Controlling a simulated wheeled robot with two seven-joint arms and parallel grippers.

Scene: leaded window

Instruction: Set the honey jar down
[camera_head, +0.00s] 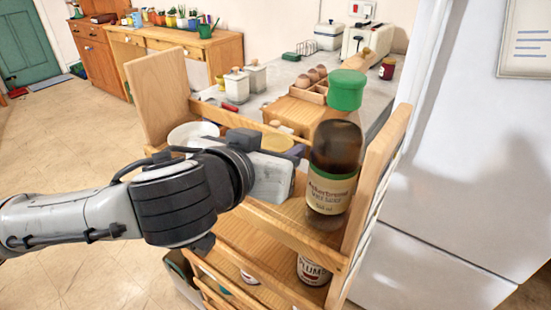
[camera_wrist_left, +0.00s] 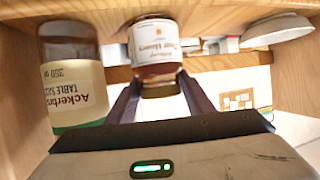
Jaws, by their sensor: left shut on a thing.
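The honey jar (camera_wrist_left: 157,45) appears upside down in the left wrist view, with a white label and its lid end between my fingers. My left gripper (camera_wrist_left: 157,95) is shut on it. In the head view, my left gripper (camera_head: 290,155) reaches over the top shelf of a wooden rack (camera_head: 290,225). A yellow lid (camera_head: 278,142) shows just beyond the gripper, probably the honey jar's; its body is hidden there. I cannot tell whether the jar's base touches the shelf. My right gripper is not in view.
A dark sauce bottle (camera_head: 333,165) with a green cap stands close to the right of the gripper; it also shows in the left wrist view (camera_wrist_left: 75,85). A white bowl (camera_head: 192,134) is at left. A plum jar (camera_head: 312,270) sits on the lower shelf. A white fridge (camera_head: 465,150) stands right.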

